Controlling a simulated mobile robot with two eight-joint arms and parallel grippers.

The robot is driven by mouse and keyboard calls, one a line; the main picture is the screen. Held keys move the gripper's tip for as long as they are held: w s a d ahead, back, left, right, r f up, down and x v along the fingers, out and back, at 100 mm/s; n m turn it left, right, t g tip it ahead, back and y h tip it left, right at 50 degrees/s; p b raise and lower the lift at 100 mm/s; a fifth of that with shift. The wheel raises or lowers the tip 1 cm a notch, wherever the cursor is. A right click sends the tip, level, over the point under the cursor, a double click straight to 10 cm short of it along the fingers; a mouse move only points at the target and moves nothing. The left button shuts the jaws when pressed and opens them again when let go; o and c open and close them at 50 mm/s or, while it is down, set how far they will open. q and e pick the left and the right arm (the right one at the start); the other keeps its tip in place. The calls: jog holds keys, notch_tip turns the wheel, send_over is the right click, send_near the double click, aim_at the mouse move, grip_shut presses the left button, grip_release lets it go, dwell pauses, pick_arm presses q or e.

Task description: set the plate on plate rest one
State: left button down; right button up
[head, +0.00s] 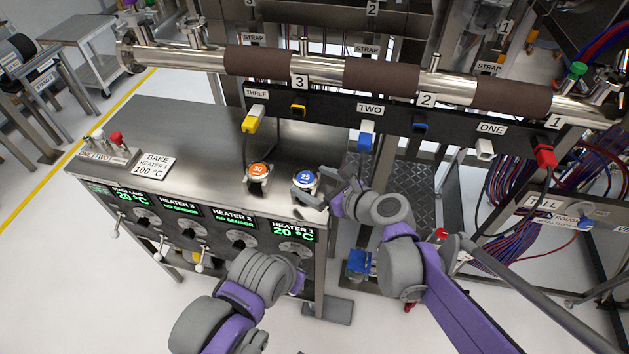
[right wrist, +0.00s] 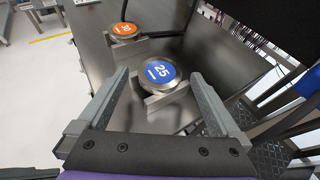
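A round steel plate with a blue 25 label (head: 305,179) sits on a metal block near the right end of the steel bench. It also shows in the right wrist view (right wrist: 158,73). A second plate with an orange 30 label (head: 258,171) sits on its own block to the left and shows in the wrist view too (right wrist: 125,30). My right gripper (head: 325,197) is open at the blue-labelled plate, one finger to each side in the wrist view, with nothing gripped. I cannot read which rest is one. My left arm comes in from below; its gripper is hidden.
The steel bench (head: 190,110) has free room behind the plates. A BAKE sign (head: 153,165) and a small ONE TWO stand (head: 108,155) are at its left. The control panel (head: 186,207) faces front. A pipe with brown straps (head: 260,61) crosses above the bench's back.

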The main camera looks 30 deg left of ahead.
jog(key=shift+r, duration=0.1)
jog(key=shift+s+d+r, duration=0.1)
jog(key=shift+d+r, duration=0.05)
jog(key=shift+d, duration=0.05)
jog(key=v, duration=1.2)
jog(key=s+d+f+n+h, duration=0.4)
jog(key=d+n, duration=0.3)
jog(key=d, duration=0.2)
jog(key=s+d+f+n+h, duration=0.4)
jog(key=d+n, duration=0.3)
jog(key=d, duration=0.3)
jog(key=s+d+f+n+h, duration=0.4)
jog(key=d+n, duration=0.4)
jog(key=d, duration=0.2)
jog(key=shift+s+f+h+p, duration=0.35)
jog(key=shift+s+f, duration=0.2)
jog(key=shift+s, duration=0.3)
